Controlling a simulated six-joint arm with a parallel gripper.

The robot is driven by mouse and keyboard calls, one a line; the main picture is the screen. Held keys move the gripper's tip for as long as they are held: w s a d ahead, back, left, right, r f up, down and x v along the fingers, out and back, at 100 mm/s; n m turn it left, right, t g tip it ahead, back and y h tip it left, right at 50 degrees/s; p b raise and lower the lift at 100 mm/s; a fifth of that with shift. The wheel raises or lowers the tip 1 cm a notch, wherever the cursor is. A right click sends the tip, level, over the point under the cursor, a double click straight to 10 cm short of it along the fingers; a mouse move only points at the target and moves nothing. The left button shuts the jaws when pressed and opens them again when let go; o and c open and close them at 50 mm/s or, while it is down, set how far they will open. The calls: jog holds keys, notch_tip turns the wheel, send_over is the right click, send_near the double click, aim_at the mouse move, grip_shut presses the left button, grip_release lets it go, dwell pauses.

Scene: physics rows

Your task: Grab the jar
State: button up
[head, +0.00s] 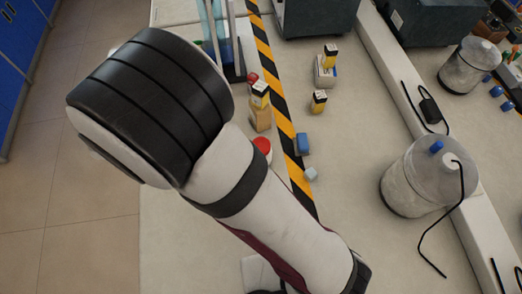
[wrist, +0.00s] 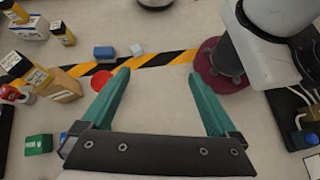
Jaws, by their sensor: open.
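My gripper (wrist: 158,75) shows in the wrist view as two teal fingers, spread wide and empty above the pale bench. In the head view my arm hides it. No single thing is plainly the jar. Small yellow containers with dark and white labels stand left of the gripper: one (wrist: 63,33) on the bench, one (wrist: 15,68) on a tan block (wrist: 62,86), one (head: 330,50) on a white box (head: 325,74). A large clear lidded vessel (head: 408,188) stands on the right in the head view.
A red round thing (wrist: 98,79) is partly behind the left finger. A blue block (wrist: 104,52) and pale blue cube (wrist: 137,49) lie near the yellow-black tape (wrist: 158,60). A green box (wrist: 38,144) is lower left. Another clear vessel (head: 466,68) stands far right.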

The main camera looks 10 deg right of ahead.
jog(key=w+a+r+n+t+h, duration=0.1)
jog(key=w+a+r+n+t, duration=0.2)
jog(key=a+r+n+t, duration=0.45)
jog(key=n+t, duration=0.2)
send_near(263, 143)
jog(key=x, duration=0.3)
jog(key=f+x, duration=0.1)
jog(key=x, duration=0.6)
jog(key=shift+s+a+f, duration=0.2)
jog(key=shift+f, duration=0.1)
grip_shut()
